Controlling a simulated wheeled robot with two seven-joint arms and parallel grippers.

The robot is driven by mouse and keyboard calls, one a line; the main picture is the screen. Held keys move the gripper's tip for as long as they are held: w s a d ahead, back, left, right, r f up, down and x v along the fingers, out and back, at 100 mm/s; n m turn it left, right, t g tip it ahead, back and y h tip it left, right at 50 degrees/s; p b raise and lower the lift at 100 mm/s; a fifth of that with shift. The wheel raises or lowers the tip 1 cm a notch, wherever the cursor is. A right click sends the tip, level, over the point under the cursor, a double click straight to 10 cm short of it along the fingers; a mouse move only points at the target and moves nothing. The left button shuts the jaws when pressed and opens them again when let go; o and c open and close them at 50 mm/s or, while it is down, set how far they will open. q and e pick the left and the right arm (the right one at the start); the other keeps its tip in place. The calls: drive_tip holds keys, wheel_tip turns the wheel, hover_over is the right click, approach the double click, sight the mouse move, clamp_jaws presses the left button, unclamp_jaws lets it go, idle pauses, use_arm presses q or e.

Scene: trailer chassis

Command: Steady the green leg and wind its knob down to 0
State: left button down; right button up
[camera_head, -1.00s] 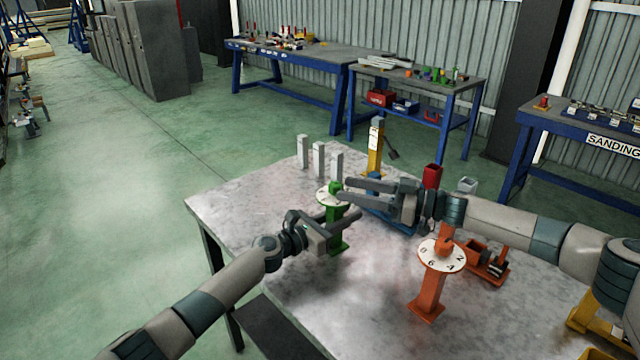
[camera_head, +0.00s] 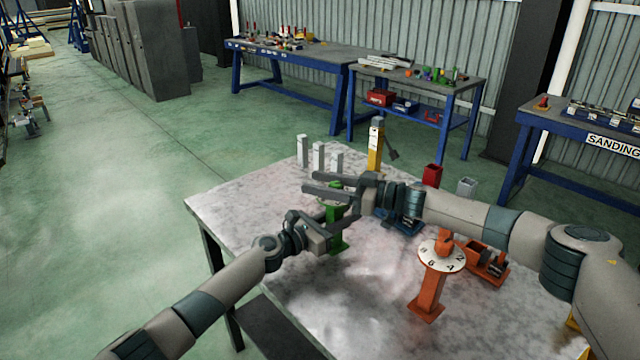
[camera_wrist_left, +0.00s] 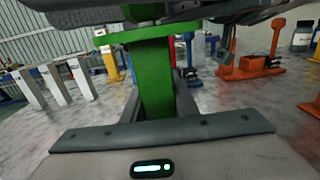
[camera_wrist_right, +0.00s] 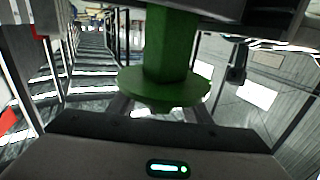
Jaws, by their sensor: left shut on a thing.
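The green leg (camera_head: 337,240) stands upright on the table, its numbered dial mostly hidden by my right gripper. My left gripper (camera_head: 347,220) is shut on the green post below the dial; the post shows between the fingers in the left wrist view (camera_wrist_left: 157,80). My right gripper (camera_head: 312,184) is open at the top of the leg, its two fingers spread at knob height. In the right wrist view the leg appears upside down, with the green underside of the dial (camera_wrist_right: 165,88) in front of the fingers. The knob's mark and dial reading are hidden.
An orange leg (camera_head: 430,288) with a numbered dial stands to the right, beside an orange fitting (camera_head: 487,262). A blue leg lies partly behind my right arm. A yellow post (camera_head: 374,150) and white posts (camera_head: 303,150) stand behind. The table's left part is clear.

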drive_tip(key=c, duration=0.9)
drive_tip(key=shift+n+g, duration=0.3)
drive_tip(key=shift+g, duration=0.1)
drive_tip(key=shift+s+a+r+n+g+y, duration=0.1)
drive_tip(key=shift+n+g+y, duration=0.1)
drive_tip(key=shift+n+g, duration=0.4)
drive_tip(key=shift+s+n+g+y, duration=0.1)
drive_tip(key=shift+n+g+y, duration=0.15)
drive_tip(key=shift+g, duration=0.55)
drive_tip(key=shift+s+n+g, duration=0.25)
drive_tip(key=shift+n+g, duration=0.2)
drive_tip(key=shift+g, duration=0.15)
drive_tip(key=o, duration=1.1)
drive_tip(key=shift+s, duration=0.1)
